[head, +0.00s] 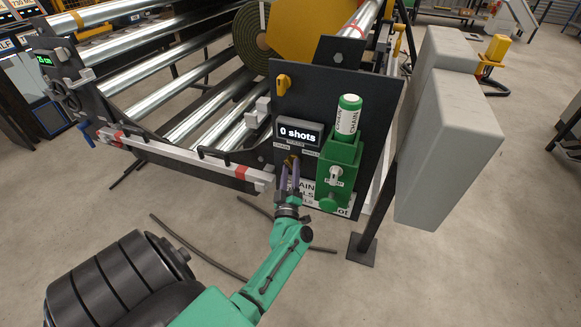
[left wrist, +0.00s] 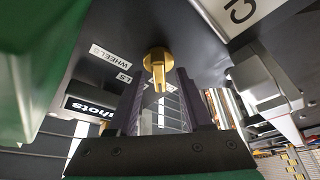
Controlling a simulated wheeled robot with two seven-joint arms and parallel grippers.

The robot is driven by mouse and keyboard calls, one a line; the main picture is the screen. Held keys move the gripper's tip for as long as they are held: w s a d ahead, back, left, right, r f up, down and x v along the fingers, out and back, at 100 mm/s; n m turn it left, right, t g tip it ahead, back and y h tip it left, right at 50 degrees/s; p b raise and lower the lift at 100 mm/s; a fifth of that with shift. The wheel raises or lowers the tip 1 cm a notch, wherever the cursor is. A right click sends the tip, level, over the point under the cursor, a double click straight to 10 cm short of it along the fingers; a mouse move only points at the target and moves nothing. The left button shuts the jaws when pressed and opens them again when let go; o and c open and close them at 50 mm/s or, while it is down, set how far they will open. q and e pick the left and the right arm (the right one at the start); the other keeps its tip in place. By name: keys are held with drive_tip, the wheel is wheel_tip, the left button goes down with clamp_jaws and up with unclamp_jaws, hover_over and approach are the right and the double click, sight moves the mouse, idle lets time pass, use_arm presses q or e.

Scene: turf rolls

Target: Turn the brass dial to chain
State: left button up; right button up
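The brass dial (left wrist: 157,62) sticks out from the dark panel in the left wrist view. In the head view it (head: 292,160) is small and partly covered by my gripper, below the display reading "0 shots" (head: 298,133). Small CHAIN (head: 281,148) and WHEELS (head: 311,154) labels flank it. My left gripper (head: 290,174) points up at the dial. In the left wrist view its two fingers (left wrist: 160,85) stand apart on either side of the dial, with visible gaps. Which mark the dial points at cannot be read. My right gripper is not in view.
A green holder (head: 340,165) with a green-capped canister (head: 348,115) stands just right of the dial. A grey box (head: 455,140) on a post is further right. A white rail (head: 180,152) and metal rollers lie to the left. The floor in front is mostly open.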

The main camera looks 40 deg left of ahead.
use_arm(q)
drive_tip(key=p+v, duration=0.1)
drive_tip(key=v, duration=1.3)
drive_tip(key=shift+s+d, duration=0.15)
drive_tip(key=shift+s, duration=0.1)
drive_tip(key=d+f+m+g+h+p, duration=0.1)
drive_tip(key=d+f+m+h+p, duration=0.1)
drive_tip(key=d+f+m+h, duration=0.3)
drive_tip(key=d+f+m+g+h+p, duration=0.1)
drive_tip(key=d+f+m+h+p, duration=0.15)
drive_tip(key=f+m+h, duration=0.4)
drive_tip(key=s+d+f+m+g+h+p, duration=0.1)
drive_tip(key=s+f+m+g, duration=0.15)
drive_tip(key=s+f, duration=0.3)
drive_tip(key=s+d+f+m+g+h+p, duration=0.1)
drive_tip(key=s+d+f+g, duration=0.1)
drive_tip(key=s+f+g, duration=0.4)
drive_tip(key=s+a+f+m+g+p, duration=0.1)
drive_tip(key=s+a+f+m+g, duration=0.1)
drive_tip(key=s, duration=0.6)
drive_tip(key=s+a+f+m+g+y+p, duration=0.1)
drive_tip(key=s+a+f+m+g, duration=0.1)
drive_tip(key=s, duration=0.6)
wheel_tip(320, 180, down, 3)
drive_tip(key=shift+s+a+r+g, duration=0.1)
drive_tip(key=shift+s+a+g, duration=0.3)
drive_tip(key=shift+a+g, duration=0.55)
